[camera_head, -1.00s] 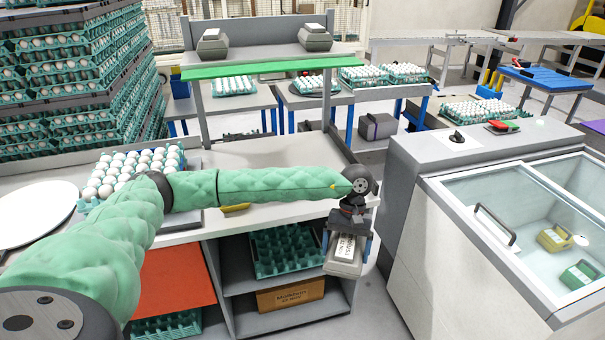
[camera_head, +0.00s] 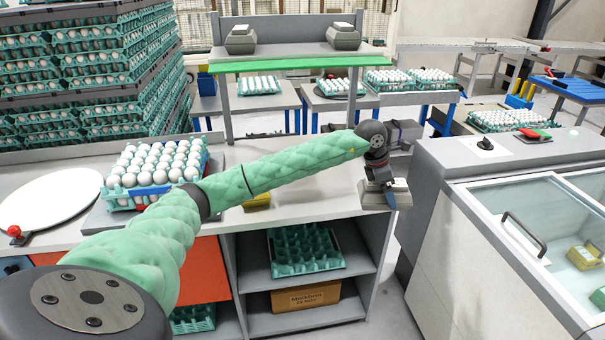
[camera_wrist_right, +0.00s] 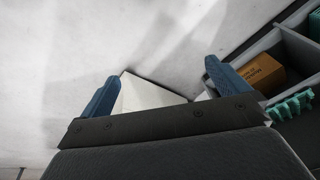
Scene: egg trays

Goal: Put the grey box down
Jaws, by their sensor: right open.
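The grey box (camera_head: 402,198), with a pale top, is at the right end of the grey table (camera_head: 300,195) in the head view. I cannot tell whether it rests on anything. My right gripper (camera_head: 384,192) is at the box, its fingers pointing down. In the right wrist view, the blue fingers of my right gripper (camera_wrist_right: 160,92) stand wide apart, with a white corner of the box (camera_wrist_right: 145,95) between them. Whether they touch it is unclear. The lower part of the box is hidden there by the gripper body. My left gripper is not in view.
A tray of eggs (camera_head: 112,198) and a white round plate (camera_head: 45,203) occupy the table's left. Shelves below hold a green tray (camera_head: 300,268) and a cardboard box (camera_head: 306,298). A glass-topped chest (camera_head: 470,235) stands right, across a floor gap. The table's middle is mostly clear.

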